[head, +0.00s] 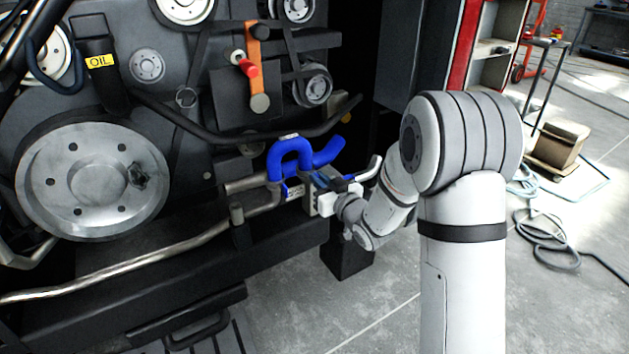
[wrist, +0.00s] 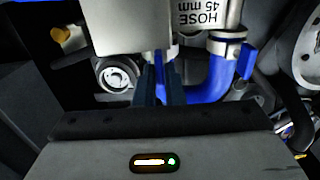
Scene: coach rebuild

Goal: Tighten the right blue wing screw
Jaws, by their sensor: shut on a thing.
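The blue hose (head: 290,148) bends in an upside-down U at the engine front, with metal pipe ends below it. It also shows in the wrist view (wrist: 212,75), beside an upside-down label reading HOSE 45 mm. My gripper (head: 318,190) is at the hose's right end. In the wrist view my gripper (wrist: 160,85) has its two dark fingers shut on a narrow blue piece, the right blue wing screw (wrist: 158,64), mostly hidden between them. Another blue wing screw (wrist: 247,60) stands free to the right in that view. In the head view my gripper hides the held screw.
A dark curved pipe (head: 235,137) runs just above the hose. A long metal pipe (head: 130,265) crosses low on the engine. An orange lever (head: 255,65) with a red knob hangs above. Open floor (head: 400,310) lies to the right of the engine.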

